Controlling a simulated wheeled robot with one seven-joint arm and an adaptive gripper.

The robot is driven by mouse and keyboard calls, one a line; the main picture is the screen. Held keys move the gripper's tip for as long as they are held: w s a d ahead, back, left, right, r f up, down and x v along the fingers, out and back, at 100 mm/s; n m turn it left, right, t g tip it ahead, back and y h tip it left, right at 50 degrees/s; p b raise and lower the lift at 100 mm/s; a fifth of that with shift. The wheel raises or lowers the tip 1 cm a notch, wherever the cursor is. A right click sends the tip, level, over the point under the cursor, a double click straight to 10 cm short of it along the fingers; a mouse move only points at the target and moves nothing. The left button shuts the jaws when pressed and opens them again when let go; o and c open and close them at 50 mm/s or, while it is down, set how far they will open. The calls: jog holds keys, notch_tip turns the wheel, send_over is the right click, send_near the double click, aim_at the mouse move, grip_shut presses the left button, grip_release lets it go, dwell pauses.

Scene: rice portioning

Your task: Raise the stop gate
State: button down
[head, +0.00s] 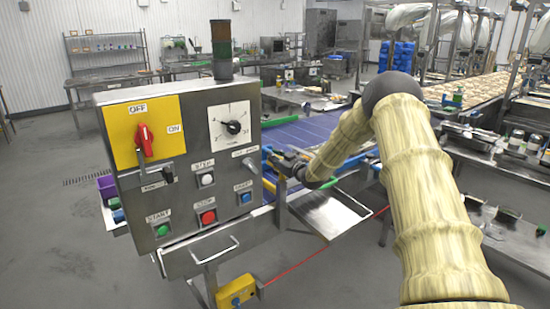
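My arm in its pale yellow sleeve reaches in from the right and bends down to the near edge of the blue conveyor belt (312,133). My gripper (279,161) is at its end, close behind the right side of the control box (187,180). It is small and dark, and I cannot tell whether its fingers are open or shut. Small blue and yellow parts show right by it, partly hidden by the gripper and the box. I cannot make out which of them is the stop gate, nor whether the gripper touches it.
The control box carries a red switch (146,140), a dial (233,127) and several buttons. A bare metal shelf (330,212) juts out below my wrist. A yellow box (236,292) with a red cord is low in front. Grey floor lies open at left.

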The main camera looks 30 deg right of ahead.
jog(key=shift+r, duration=0.1)
notch_tip(320, 180, up, 7)
jog(key=shift+f+p, duration=0.2)
jog(key=shift+p, duration=0.2)
jog(key=c, duration=1.5)
grip_release()
jog(key=shift+c, duration=0.2)
jog(key=shift+o, duration=0.4)
jog(key=shift+s+d+f, duration=0.15)
jog(key=shift+s+d, duration=0.1)
jog(key=shift+d, duration=0.05)
jog(key=s, duration=1.1)
jog(key=shift+s+d, duration=0.15)
jog(key=shift+s, duration=0.05)
jog(key=shift+d+f, duration=0.1)
